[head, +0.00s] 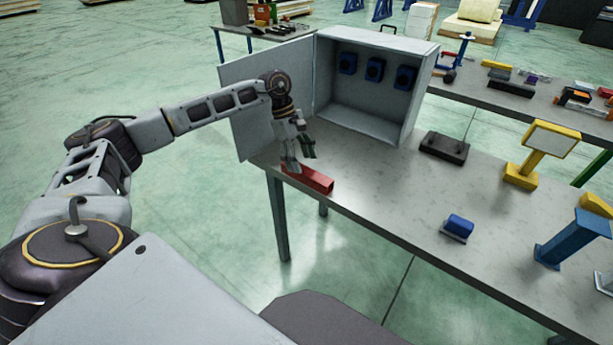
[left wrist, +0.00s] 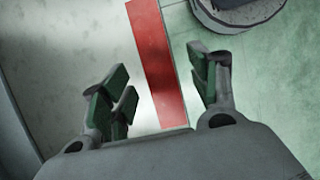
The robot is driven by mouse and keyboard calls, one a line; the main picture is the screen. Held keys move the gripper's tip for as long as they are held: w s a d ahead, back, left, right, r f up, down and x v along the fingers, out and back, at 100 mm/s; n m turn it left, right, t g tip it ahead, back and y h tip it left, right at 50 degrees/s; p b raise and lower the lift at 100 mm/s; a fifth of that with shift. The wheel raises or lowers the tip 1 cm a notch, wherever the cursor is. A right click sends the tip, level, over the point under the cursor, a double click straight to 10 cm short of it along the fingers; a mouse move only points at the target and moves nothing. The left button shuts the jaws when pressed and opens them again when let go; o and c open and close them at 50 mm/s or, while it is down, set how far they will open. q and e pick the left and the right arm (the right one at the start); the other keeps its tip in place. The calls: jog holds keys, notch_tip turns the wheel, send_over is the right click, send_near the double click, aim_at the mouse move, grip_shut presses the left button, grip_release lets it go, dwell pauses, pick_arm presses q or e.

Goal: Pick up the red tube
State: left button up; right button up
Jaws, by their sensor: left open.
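The red tube (head: 312,179) is a square-sided bar lying on the grey table near its left front corner. In the left wrist view the red tube (left wrist: 155,60) runs lengthwise between my fingers, close to the table edge. My left gripper (head: 299,161) is over the tube's left end, pointing down. In the left wrist view my left gripper (left wrist: 158,92) is open, with green-padded fingers on both sides of the tube. I cannot tell exactly how high the fingers are above the table. My right gripper is not in view.
An open grey cabinet (head: 365,130) with blue parts inside stands behind the gripper, its door (head: 243,125) swung left. A black box (head: 444,147), a blue block (head: 458,226) and a yellow stand (head: 522,174) are farther right. The table's middle (head: 400,190) is clear.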

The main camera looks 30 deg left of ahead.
aim_at(307, 171)
pick_arm(q)
jog(key=shift+x, duration=2.6)
jog(key=shift+w+a, duration=0.1)
jog(key=shift+w, duration=0.1)
grip_shut()
